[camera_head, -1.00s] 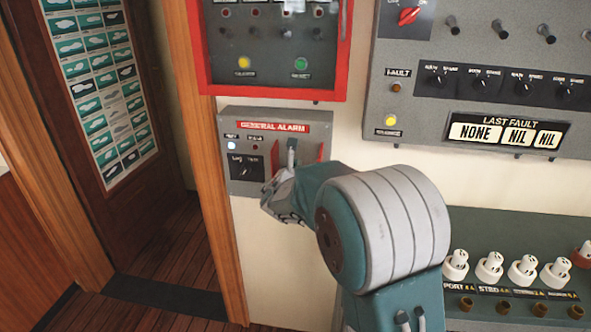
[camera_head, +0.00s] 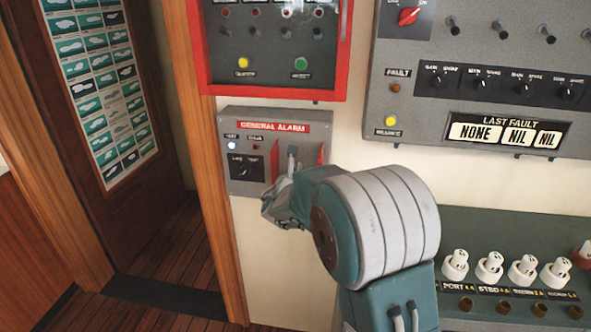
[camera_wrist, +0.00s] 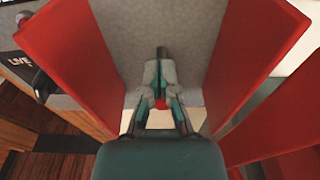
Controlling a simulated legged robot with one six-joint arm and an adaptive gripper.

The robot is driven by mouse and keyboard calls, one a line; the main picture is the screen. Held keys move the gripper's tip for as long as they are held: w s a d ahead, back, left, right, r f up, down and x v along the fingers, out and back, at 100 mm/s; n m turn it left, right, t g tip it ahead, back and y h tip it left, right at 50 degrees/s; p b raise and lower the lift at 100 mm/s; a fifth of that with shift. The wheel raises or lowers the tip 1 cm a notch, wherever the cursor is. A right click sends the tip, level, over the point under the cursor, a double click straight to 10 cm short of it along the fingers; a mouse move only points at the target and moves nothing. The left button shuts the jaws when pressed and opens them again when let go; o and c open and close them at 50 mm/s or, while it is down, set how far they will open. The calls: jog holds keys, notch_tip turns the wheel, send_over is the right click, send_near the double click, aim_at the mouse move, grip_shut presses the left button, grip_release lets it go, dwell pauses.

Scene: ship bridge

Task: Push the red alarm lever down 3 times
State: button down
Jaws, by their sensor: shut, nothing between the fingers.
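The grey general alarm box (camera_head: 232,170) hangs on the wall with two red side plates, the left one (camera_head: 275,160) and the right one (camera_head: 321,153). My gripper (camera_head: 291,167) is shut and empty, at the lower front of the box between the plates. In the wrist view its fingertips (camera_wrist: 161,70) point up toward the grey face. A dark stem (camera_wrist: 161,52) shows just above the tips. A small red patch (camera_wrist: 160,104) shows between the finger links; it may be the lever's handle. The fingers hide most of the lever, so its angle and contact are unclear.
A red-framed panel (camera_head: 275,93) sits close above the alarm box. A grey fault panel (camera_head: 425,115) is at the upper right. White plugs (camera_head: 489,268) line a shelf at the lower right. A wooden door (camera_head: 110,130) and frame are at the left.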

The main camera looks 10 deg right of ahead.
jog(key=shift+r, duration=2.45)
jog(key=v, duration=0.9)
jog(key=shift+s+f, duration=0.1)
